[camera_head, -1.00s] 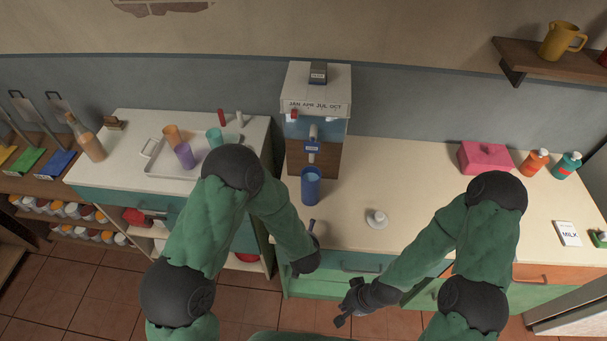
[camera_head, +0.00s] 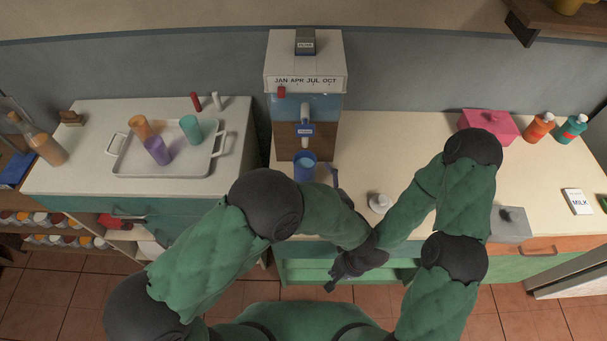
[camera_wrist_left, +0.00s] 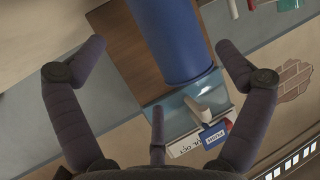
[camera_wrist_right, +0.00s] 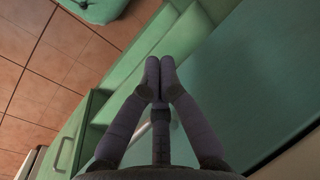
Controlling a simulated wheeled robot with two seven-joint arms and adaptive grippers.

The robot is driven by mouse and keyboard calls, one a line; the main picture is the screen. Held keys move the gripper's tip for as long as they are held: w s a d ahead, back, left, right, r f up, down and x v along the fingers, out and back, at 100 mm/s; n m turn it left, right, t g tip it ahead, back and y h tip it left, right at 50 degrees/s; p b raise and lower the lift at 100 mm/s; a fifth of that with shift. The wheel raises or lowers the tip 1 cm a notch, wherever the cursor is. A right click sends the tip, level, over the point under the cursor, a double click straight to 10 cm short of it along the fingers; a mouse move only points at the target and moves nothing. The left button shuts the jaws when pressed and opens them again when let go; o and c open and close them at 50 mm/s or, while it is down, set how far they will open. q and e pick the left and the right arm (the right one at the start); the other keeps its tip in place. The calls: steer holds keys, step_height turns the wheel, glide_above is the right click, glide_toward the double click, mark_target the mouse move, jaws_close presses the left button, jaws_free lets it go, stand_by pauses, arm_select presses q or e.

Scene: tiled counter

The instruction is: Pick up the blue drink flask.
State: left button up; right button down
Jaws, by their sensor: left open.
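The blue drink flask (camera_head: 304,168) stands upright on the counter, in front of the drink dispenser (camera_head: 306,100). In the left wrist view the flask (camera_wrist_left: 178,38) is a large blue cylinder seen between the spread fingers. My left gripper (camera_head: 335,180) is open and empty, just right of the flask in the head view; its hand is partly hidden by my own arm. I cannot tell whether a finger touches the flask. My right gripper (camera_head: 340,278) is low at the counter's front edge; in the right wrist view its fingertips (camera_wrist_right: 160,68) meet with nothing between them.
A tray (camera_head: 205,170) with orange, purple and teal cups stands on the left counter. A pink box (camera_head: 488,125), two bottles and a milk carton (camera_head: 578,201) are farther right.

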mark_target(312, 176)
arm_select(q)
steer(key=x, duration=0.3)
steer(key=b+x, duration=0.2)
steer(key=x, duration=0.2)
steer(key=shift+w+a+f, duration=0.1)
steer(key=shift+a+f, duration=0.15)
steer(key=shift+a, duration=0.05)
steer(key=shift+w+a, duration=0.1)
steer(key=shift+w, duration=0.25)
steer(key=c, duration=1.3)
steer(key=shift+r, duration=0.1)
steer(key=shift+c, duration=0.6)
